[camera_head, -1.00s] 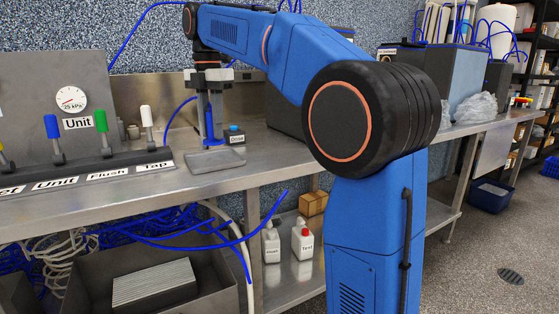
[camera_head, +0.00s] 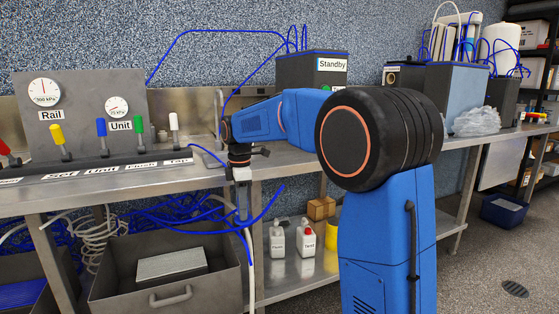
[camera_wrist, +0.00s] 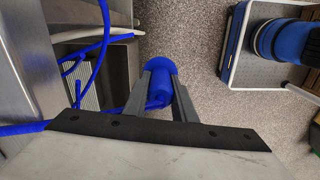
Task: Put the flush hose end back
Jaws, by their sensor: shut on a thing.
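My gripper (camera_head: 243,212) points down in front of the bench edge, below the bench top. In the wrist view my gripper (camera_wrist: 162,102) is shut on a blue cylindrical hose end (camera_wrist: 160,82) with a wider round blue tip. No label on the hose end is visible. The green-handled valve (camera_head: 139,130) stands above the Flush label on the bench, left of my gripper. A white bottle marked Flush (camera_head: 277,242) stands on the lower shelf, right of my gripper.
Blue hoses (camera_head: 170,222) loop below the bench. A grey bin (camera_head: 110,288) holding a pale ribbed block stands below left. A bottle with a red cap (camera_head: 307,244) stands beside the Flush bottle. The steel bench edge (camera_head: 100,197) is close behind my gripper.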

